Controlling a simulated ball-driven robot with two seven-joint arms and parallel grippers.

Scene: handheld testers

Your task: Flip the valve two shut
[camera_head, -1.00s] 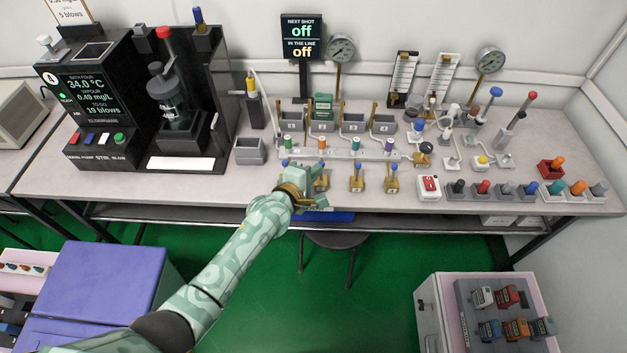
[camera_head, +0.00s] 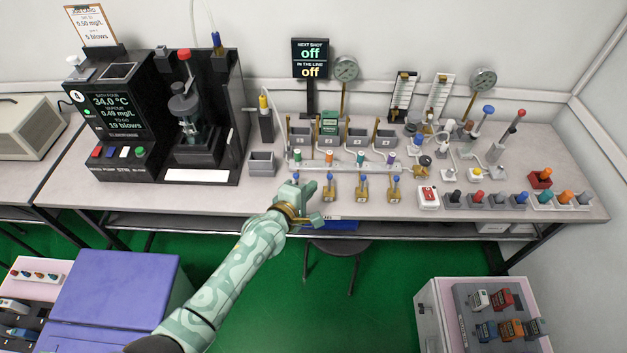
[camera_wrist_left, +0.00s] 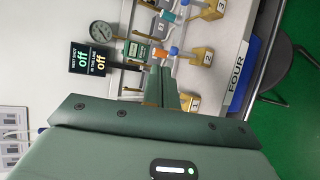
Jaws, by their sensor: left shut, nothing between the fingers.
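Valve two (camera_head: 329,190) is a small brass block with a blue-knobbed lever, in the row along the bench's front edge. Its front carries the number 2 in the left wrist view (camera_wrist_left: 208,57), where the blue knob (camera_wrist_left: 174,50) stands out from the block. I cannot tell its exact lever position. My left gripper (camera_head: 303,192) is shut and empty, in front of valve one and just left of valve two. Its closed fingers (camera_wrist_left: 165,88) point toward the row in the left wrist view. Valve one (camera_wrist_left: 194,102) is partly hidden by the gripper in the head view. My right gripper is out of view.
Valve three (camera_head: 362,190) and another brass valve (camera_head: 394,190) stand to the right. A white manifold (camera_head: 345,164) with coloured knobs runs behind. The black display (camera_head: 310,58) reads off twice. A white box with a red top (camera_head: 428,196) is further right.

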